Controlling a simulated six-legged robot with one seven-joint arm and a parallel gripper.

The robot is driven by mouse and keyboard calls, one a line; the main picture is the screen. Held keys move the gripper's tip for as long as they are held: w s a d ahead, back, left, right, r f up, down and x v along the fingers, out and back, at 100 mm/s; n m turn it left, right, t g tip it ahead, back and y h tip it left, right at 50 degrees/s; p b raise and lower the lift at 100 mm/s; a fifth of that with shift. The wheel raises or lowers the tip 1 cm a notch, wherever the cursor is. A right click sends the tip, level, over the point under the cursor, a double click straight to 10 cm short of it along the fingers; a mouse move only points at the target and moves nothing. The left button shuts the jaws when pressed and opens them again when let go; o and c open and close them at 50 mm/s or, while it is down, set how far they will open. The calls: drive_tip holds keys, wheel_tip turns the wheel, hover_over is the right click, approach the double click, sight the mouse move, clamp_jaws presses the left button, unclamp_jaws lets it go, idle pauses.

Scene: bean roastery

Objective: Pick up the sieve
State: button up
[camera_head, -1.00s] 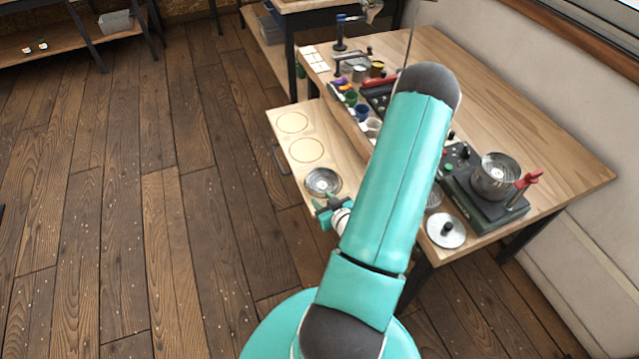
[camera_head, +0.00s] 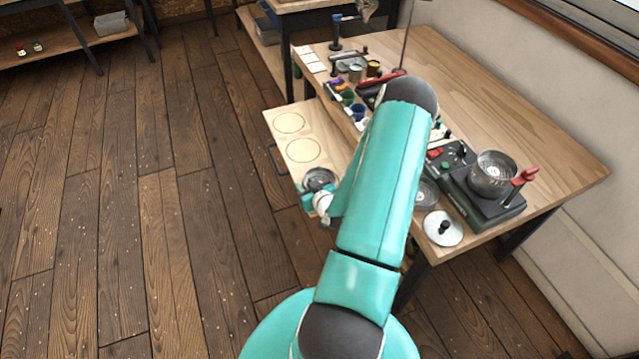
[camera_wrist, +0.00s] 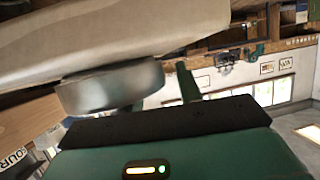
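The sieve appears to be the round metal dish (camera_head: 318,178) on the pale pull-out board (camera_head: 285,148), at its near end beyond two marked circles. My gripper (camera_head: 324,203) is at the near side of this dish and partly covers it; my arm hides much of the gripper. In the wrist view a grey metal rounded body (camera_wrist: 112,86), likely the same dish, is close in front of my gripper. One dark green finger (camera_wrist: 187,82) shows just right of it, with a small gap in the picture.
On the wooden table (camera_head: 500,120) stand a metal pot (camera_head: 491,175) on a dark device with a red handle, a round lid (camera_head: 443,228) with a black knob, and several small cups. Open plank floor (camera_head: 150,200) lies to the left.

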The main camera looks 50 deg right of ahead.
clamp_jaws()
drive_tip(key=shift+r, duration=0.1)
